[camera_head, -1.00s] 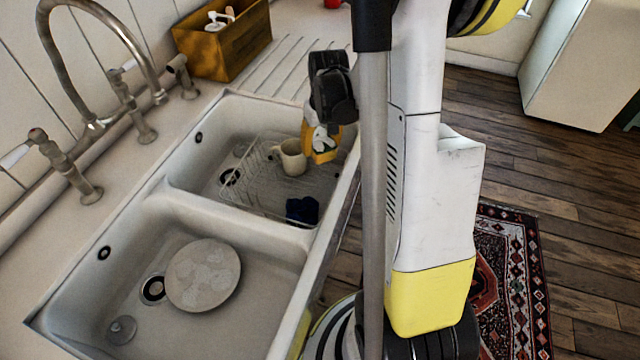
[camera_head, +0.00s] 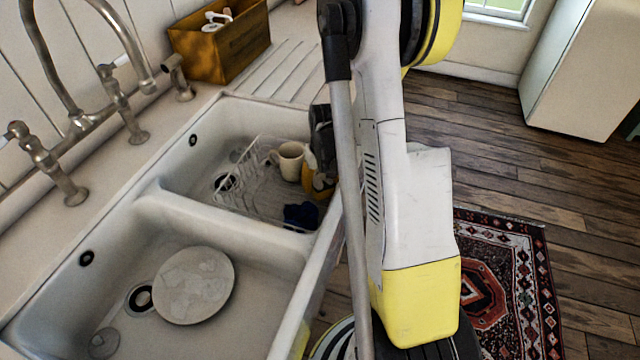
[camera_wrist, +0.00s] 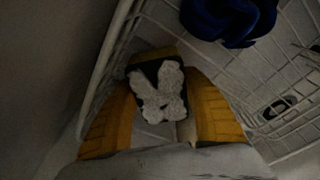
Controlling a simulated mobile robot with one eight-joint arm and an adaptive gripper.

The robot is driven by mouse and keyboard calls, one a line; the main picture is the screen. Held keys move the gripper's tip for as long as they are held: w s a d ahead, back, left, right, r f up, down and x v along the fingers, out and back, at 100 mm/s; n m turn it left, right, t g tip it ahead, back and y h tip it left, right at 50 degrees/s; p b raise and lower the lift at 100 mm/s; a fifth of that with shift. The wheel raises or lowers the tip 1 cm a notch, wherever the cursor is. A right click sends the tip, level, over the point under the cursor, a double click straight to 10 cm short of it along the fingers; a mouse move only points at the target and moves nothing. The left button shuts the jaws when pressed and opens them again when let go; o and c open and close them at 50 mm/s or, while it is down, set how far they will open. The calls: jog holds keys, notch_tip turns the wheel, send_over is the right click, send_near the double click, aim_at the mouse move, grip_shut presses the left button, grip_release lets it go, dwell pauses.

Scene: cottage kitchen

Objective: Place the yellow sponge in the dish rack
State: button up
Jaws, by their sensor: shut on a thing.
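My gripper (camera_head: 320,182) is low over the right end of the wire dish rack (camera_head: 240,200), beside the cream mug, mostly hidden behind my arm in the head view. In the wrist view, my gripper's orange fingers (camera_wrist: 160,92) are closed on both sides of the sponge (camera_wrist: 145,101). The sponge shows a dark green face with whitish patches and a yellow edge. The rack's wires (camera_wrist: 103,60) run along the left and right of the sponge, so it is within or just above the rack. Whether it touches the rack floor, I cannot tell.
The cream mug (camera_head: 290,162) and a dark blue item (camera_head: 300,215) are in the rack; the blue item also shows in the wrist view (camera_wrist: 228,22). The rack stands in the far basin. A plate (camera_head: 195,285) lies in the near basin. Taps line the left.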

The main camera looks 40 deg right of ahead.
jog(key=shift+f, duration=0.15)
jog(key=o, duration=1)
